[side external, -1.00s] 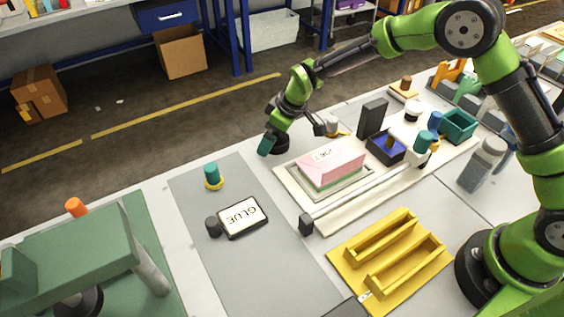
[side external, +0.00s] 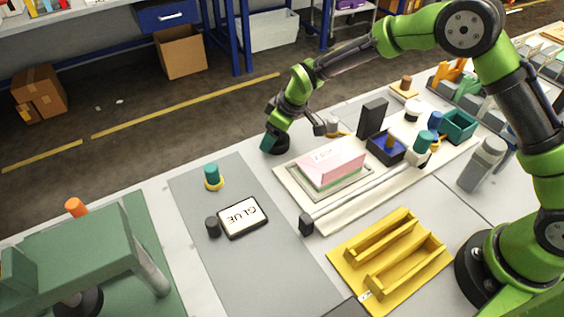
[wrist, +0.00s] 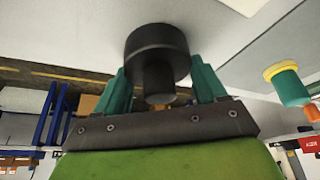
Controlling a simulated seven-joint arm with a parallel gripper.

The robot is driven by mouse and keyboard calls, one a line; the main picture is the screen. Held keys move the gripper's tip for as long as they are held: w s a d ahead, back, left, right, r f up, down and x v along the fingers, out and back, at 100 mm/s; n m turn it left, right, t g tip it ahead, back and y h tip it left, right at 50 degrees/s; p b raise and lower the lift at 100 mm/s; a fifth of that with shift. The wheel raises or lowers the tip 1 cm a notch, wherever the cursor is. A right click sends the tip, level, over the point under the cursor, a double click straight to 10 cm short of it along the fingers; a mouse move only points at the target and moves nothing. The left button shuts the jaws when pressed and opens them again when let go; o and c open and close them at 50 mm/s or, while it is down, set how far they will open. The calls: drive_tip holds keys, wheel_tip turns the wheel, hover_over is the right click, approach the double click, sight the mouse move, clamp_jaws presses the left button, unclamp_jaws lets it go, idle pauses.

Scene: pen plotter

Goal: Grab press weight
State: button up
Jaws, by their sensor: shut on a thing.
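The press weight is a black cylinder with a narrower knob; it fills the space in front of my gripper in the wrist view (wrist: 157,48). My gripper (wrist: 160,88) has its teal fingers on either side of the knob and is shut on it. In the side external view my gripper (side external: 272,144) is low at the table's far edge, left of the cream board. The weight shows there only as a dark shape by the fingers, and I cannot tell whether it touches the table.
The cream board (side external: 344,216) to the right carries a pink block (side external: 331,161), a dark upright block (side external: 372,118) and a rod. A grey mat (side external: 262,280) with a GLUE pad (side external: 242,217) and a teal-topped piece (side external: 212,175) lies left. A yellow rack (side external: 393,262) stands in front.

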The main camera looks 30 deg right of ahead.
drive_tip(key=shift+w+r, duration=0.1)
drive_tip(key=shift+r, duration=0.15)
